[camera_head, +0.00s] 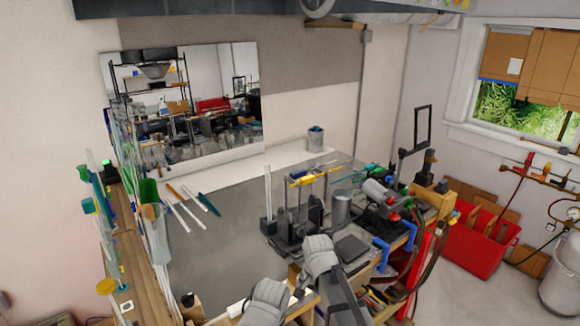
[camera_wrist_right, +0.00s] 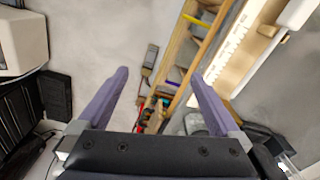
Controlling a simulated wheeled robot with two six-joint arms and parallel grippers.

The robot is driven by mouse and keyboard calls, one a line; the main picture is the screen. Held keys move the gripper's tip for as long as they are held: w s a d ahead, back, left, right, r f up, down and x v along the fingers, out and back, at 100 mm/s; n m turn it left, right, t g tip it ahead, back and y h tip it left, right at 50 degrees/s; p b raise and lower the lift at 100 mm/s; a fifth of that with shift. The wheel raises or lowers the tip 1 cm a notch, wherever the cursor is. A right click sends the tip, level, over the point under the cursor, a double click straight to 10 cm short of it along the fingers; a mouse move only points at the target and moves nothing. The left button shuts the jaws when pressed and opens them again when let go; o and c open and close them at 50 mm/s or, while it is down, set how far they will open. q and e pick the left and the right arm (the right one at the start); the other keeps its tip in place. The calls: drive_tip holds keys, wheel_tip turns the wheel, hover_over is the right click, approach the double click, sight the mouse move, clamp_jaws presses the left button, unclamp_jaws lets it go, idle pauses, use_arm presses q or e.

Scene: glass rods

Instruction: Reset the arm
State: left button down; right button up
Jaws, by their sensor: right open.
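My right gripper (camera_wrist_right: 160,78) shows clearly in the right wrist view. Its two purple-grey fingers are wide apart with nothing between them. In the head view I cannot clearly make out its fingers among the dark parts at the bottom. My left gripper is not seen in either view. Several glass rods (camera_head: 183,207), white, orange and teal, lie side by side on the grey bench (camera_head: 220,245). A clear rod (camera_head: 268,185) stands upright in a dark holder.
More rods and coloured glass stand along the wooden shelf (camera_head: 130,250) at left. A torch apparatus (camera_head: 385,195), a metal can (camera_head: 341,207) and tools crowd the bench's right side. A red bin (camera_head: 470,248) stands on the floor. The bench's middle left is clear.

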drive_tip(key=s+d+n, duration=0.8)
drive_tip(key=s+d, duration=0.1)
drive_tip(key=d, duration=0.2)
drive_tip(key=s+a+f+n+b, duration=0.1)
drive_tip(key=s+a+f+b, duration=0.2)
drive_tip(key=a+f+b, duration=0.2)
drive_tip(key=s+a+f+n+h+b, duration=0.1)
drive_tip(key=s+a+f+n+b, duration=0.1)
drive_tip(key=a+f+b, duration=0.4)
wheel_tip(320, 180, down, 5)
drive_tip(key=b, duration=0.5)
drive_tip(key=shift+s+a+n, duration=0.3)
drive_tip(key=shift+s, duration=0.1)
